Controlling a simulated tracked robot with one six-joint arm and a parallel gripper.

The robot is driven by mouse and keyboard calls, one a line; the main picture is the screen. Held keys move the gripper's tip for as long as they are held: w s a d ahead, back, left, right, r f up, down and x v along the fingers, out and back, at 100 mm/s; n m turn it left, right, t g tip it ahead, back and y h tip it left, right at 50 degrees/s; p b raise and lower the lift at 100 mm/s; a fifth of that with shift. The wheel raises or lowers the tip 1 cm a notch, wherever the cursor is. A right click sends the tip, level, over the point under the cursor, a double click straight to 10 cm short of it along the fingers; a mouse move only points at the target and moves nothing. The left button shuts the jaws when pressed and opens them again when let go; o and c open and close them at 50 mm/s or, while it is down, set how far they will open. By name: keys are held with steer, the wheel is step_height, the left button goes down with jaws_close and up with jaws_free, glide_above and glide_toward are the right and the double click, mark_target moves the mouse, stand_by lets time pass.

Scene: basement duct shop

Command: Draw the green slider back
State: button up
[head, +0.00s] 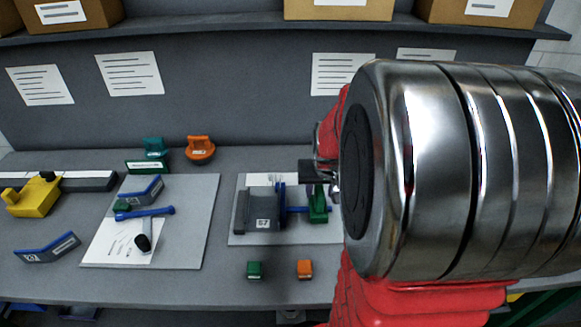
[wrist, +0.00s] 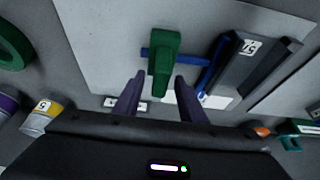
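The green slider (head: 318,206) sits on a blue rod (head: 296,210) at the right of a dark grey block (head: 262,211) with a white label. In the wrist view, the green slider (wrist: 163,62) stands across the blue rod, with a blue plate and the dark block (wrist: 243,62) to its right. My gripper (wrist: 160,78) is open, with its two purple fingers apart on either side of the slider's near end. Neither finger clearly touches it. In the head view, my arm hides most of the gripper.
The fixture stands on a light grey board (head: 237,232). A green cube (head: 255,270) and an orange cube (head: 305,269) lie in front. Another board (head: 190,235) to the left holds blue parts and a black-ended tool. A yellow block (head: 34,198) is far left.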

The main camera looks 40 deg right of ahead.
steer(key=shift+w+d+f, duration=0.1)
steer(key=shift+w+f, duration=0.05)
steer(key=shift+f, duration=0.35)
steer(key=shift+c, duration=0.5)
jaws_close()
